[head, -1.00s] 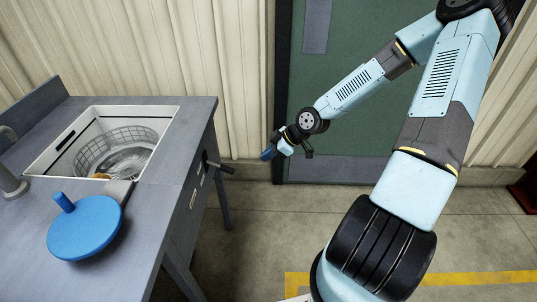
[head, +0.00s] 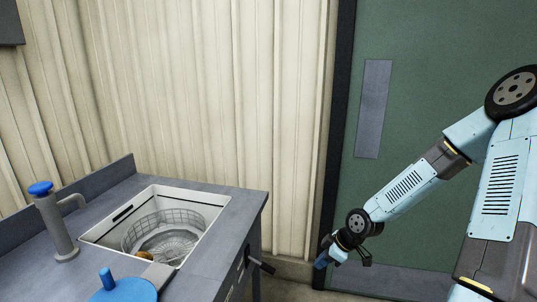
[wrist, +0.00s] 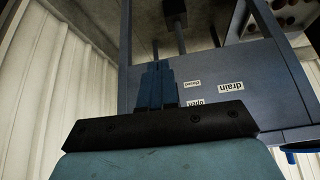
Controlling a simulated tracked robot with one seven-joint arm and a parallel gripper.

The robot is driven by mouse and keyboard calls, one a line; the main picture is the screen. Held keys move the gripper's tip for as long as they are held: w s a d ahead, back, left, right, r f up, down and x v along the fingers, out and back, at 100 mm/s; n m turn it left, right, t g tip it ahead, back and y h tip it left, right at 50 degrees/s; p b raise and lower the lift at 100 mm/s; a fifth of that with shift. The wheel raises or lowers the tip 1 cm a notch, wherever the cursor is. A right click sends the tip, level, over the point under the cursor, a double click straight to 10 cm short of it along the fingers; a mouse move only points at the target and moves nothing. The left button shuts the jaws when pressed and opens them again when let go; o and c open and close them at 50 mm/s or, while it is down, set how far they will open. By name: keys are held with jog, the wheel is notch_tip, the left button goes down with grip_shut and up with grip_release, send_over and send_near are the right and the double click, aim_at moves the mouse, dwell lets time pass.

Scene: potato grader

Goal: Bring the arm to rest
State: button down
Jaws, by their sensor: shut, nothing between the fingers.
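My gripper (head: 321,262) hangs at the end of my light-blue arm, to the right of the grey bench (head: 232,215) and in front of the green door. It also shows in the wrist view (wrist: 158,75), where its dark blue fingers are together with nothing between them. Behind the fingers in the wrist view is the bench side with labels reading "drain", "closed" and "open". The fingers look apart from the bench, with floor between them in the head view.
A white basin (head: 107,239) with a wire basket (head: 127,239) is set in the bench. A blue lid (head: 122,291) lies at its front, and a tap (head: 60,228) stands at left. A dark handle (head: 262,266) sticks out from the bench side. The green door (head: 420,100) stands behind my arm.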

jog(key=s+d+r+m+h, duration=0.3)
jog(key=d+r+h, duration=0.1)
jog(key=r, duration=0.6)
jog(key=s+d+r+m+h, duration=0.3)
jog(key=d+r+m, duration=0.1)
jog(key=r, duration=0.5)
jog(key=s+a+r+m+t, duration=0.1)
jog(key=s+r+m, duration=0.2)
jog(key=s+r, duration=0.5)
jog(key=s+a+r+m+t+y, duration=0.1)
jog(key=s+r+m, duration=0.3)
jog(key=s+r, duration=0.4)
notch_tip(320, 180, up, 2)
jog(key=shift+a+r+t, duration=0.1)
jog(key=shift+a+t, duration=0.15)
jog(key=shift+t, duration=0.45)
jog(key=shift+d, duration=0.1)
